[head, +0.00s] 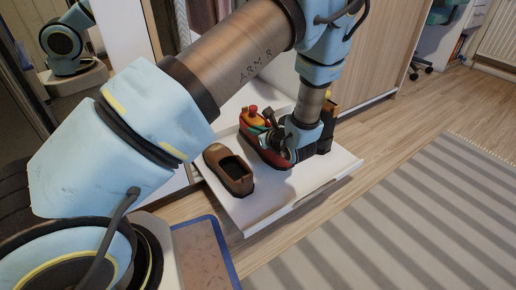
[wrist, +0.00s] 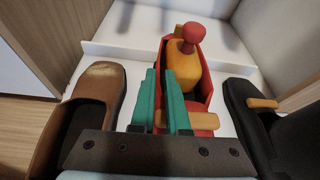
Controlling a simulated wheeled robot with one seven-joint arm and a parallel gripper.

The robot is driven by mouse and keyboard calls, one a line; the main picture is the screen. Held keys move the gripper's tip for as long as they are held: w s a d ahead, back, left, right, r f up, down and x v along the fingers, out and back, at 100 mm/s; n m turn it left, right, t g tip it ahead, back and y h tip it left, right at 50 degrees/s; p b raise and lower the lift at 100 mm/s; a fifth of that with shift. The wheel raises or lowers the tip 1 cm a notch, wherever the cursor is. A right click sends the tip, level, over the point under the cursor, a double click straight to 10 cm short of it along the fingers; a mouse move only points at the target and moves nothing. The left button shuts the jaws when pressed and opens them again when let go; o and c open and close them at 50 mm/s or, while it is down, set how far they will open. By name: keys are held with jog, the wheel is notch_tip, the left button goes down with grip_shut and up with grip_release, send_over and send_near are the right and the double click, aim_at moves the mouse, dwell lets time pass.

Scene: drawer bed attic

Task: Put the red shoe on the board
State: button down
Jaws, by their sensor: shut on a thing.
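The red shoe (head: 268,156) is at the middle of the white board (head: 262,212) in the head view, between a brown shoe and a black shoe. It also shows in the wrist view (wrist: 207,88), with an orange piece topped by a red knob inside it. My gripper (wrist: 163,100) has its green fingers close together on the red shoe's near left part, with a strip of red between them. In the head view my wrist hides part of the shoe. I cannot tell whether its sole touches the board.
The brown shoe (head: 230,170) stands close on the left, and the black shoe (wrist: 262,125) close on the right. The board's front part is bare. A wooden cabinet (head: 375,45) stands behind. A striped grey rug (head: 410,210) and open floor lie to the right.

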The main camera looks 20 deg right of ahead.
jog(key=shift+f+b, duration=1.3)
jog(key=shift+f, duration=1.4)
jog(key=shift+f, duration=0.1)
jog(key=c, duration=0.9)
grip_release()
